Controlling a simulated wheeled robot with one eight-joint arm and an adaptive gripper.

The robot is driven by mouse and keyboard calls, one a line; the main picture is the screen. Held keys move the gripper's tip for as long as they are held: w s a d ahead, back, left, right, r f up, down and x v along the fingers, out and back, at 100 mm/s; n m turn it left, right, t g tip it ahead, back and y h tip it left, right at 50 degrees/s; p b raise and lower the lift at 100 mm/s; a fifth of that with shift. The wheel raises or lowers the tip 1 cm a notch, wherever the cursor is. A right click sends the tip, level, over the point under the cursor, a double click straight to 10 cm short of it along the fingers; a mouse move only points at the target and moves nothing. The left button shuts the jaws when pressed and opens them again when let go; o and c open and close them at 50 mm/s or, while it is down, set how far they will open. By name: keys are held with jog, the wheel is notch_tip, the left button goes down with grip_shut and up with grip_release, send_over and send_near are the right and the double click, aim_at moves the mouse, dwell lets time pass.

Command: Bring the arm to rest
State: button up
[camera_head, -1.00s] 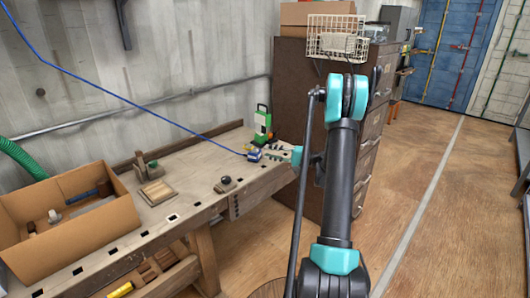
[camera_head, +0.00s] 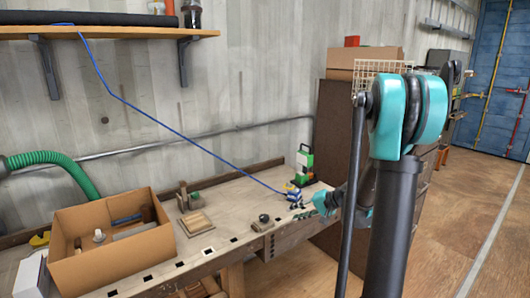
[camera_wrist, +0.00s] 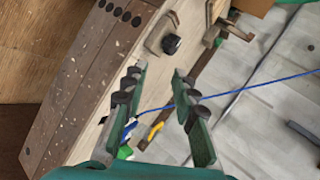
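My arm stands at the right of the head view, with its dark links and teal joints in front of the cabinet. My gripper (camera_head: 318,204) is low beside the right end of the workbench (camera_head: 236,202), partly hidden by my arm. In the wrist view my gripper (camera_wrist: 161,75) is open, its two green fingers with dark pads apart. Nothing is clamped between the pads. A blue cable (camera_wrist: 255,86) crosses behind the fingers. A small blue and yellow item (camera_wrist: 155,130) shows between the fingers, near their base; I cannot tell its distance.
An open cardboard box (camera_head: 120,262) stands on the bench's left part. A green and white device (camera_head: 304,163) stands at the bench's right end. A brown cabinet (camera_head: 335,130) with a wire basket (camera_head: 385,66) is behind my arm. Open floor (camera_head: 470,200) lies at the right.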

jog(key=s+d+f+n+h, duration=0.1)
jog(key=s+d+f+h, duration=0.1)
jog(key=s, duration=0.6)
jog(key=s+d+f+n+g+h, duration=0.1)
jog(key=s+h, duration=0.3)
jog(key=s, duration=0.5)
jog(key=s+d+f+n+h, duration=0.2)
jog(key=s+d+f+h, duration=0.1)
jog(key=s, duration=0.6)
jog(key=shift+s+d+h, duration=0.15)
jog(key=shift+d+h, duration=0.15)
jog(key=shift+d, duration=0.05)
